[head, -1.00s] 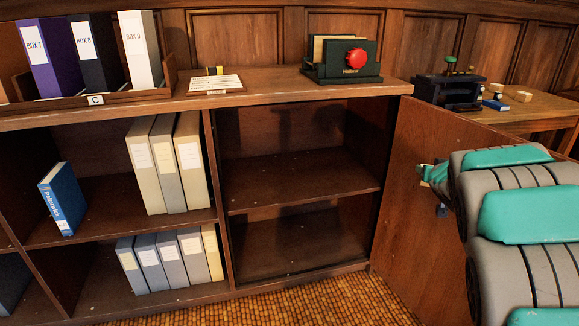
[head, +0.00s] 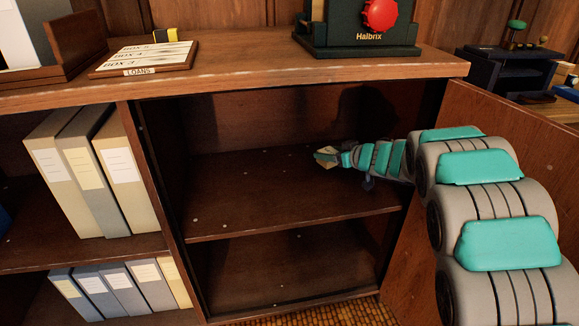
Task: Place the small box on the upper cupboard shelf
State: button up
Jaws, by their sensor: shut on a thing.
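My gripper (head: 330,154) is inside the open cupboard, over the upper shelf (head: 260,198), towards its right side. It is shut on a small tan thing (head: 324,160), which I take to be the small box; the jaws hide much of it. I cannot tell whether the box touches the shelf or is a little above it. The rest of the upper shelf is bare. My arm reaches in from the right, past the open door (head: 455,120).
The lower shelf (head: 290,270) is empty. Binders (head: 95,170) stand in the compartment to the left. On the cupboard top are a loans card tray (head: 143,58) and a dark green device with a red knob (head: 357,45). The cupboard's right wall is close to my arm.

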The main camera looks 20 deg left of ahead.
jog(key=b, duration=0.1)
send_over(282, 166)
jog(key=d, duration=0.2)
jog(key=shift+f, duration=0.6)
jog(key=shift+a, duration=0.75)
jog(key=shift+a+f+b, duration=0.15)
jog(key=shift+f+b, duration=0.95)
jog(key=shift+f, duration=0.65)
jog(key=shift+f, duration=0.2)
jog(key=o, duration=1.4)
jog(key=shift+r, duration=0.15)
